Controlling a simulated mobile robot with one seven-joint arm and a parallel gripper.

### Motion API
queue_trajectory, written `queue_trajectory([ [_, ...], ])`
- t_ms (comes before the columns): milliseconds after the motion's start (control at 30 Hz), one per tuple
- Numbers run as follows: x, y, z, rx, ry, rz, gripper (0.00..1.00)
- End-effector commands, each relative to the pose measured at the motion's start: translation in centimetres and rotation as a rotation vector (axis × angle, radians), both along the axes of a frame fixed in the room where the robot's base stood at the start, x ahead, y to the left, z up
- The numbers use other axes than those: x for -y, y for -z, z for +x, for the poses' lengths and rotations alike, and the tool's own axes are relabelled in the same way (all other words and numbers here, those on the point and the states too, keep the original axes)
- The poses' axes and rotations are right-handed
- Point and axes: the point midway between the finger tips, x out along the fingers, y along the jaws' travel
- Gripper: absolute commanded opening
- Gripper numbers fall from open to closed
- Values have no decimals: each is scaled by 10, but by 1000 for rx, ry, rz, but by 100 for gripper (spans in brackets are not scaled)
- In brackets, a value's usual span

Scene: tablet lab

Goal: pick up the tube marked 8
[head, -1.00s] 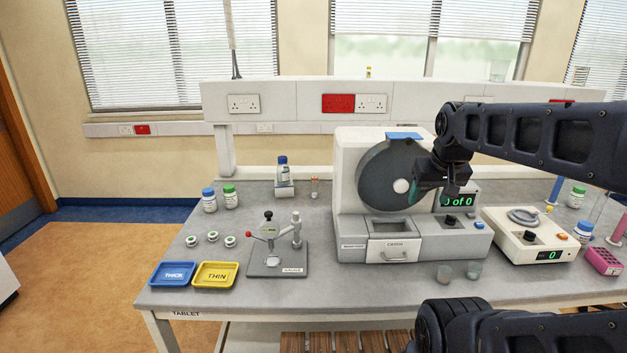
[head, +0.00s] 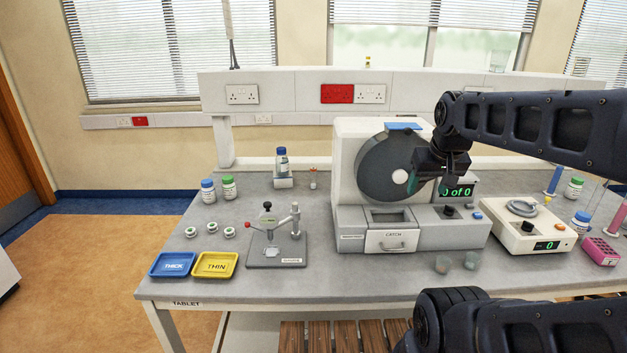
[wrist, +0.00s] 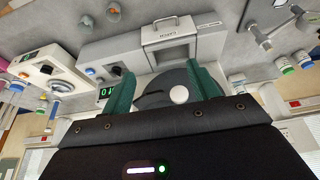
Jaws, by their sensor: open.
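No marking 8 can be read on any tube in either view. A pink rack (head: 599,251) stands at the right end of the bench. Slim coloured tube-like items, one blue (head: 554,180) and one pink (head: 617,219), stand near it, too small to read. My gripper (head: 428,186) is open and empty, in front of the grey machine's round dark disc. In the wrist view its two green fingers (wrist: 163,90) are spread apart with the disc behind them. The rack is well to the right of my gripper.
The grey machine (head: 350,220) fills the bench middle. A gauge (head: 277,250), blue tray (head: 173,264) and yellow tray (head: 215,265) are at left.

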Motion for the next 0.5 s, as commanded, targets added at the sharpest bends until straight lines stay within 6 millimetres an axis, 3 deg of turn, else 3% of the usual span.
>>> queue_trajectory([
  [67,0,0,0,0,0,0,60],
  [100,0,0,0,0,0,0,52],
  [367,0,0,0,0,0,0,52],
  [500,0,-13,1,4,0,0,52],
])
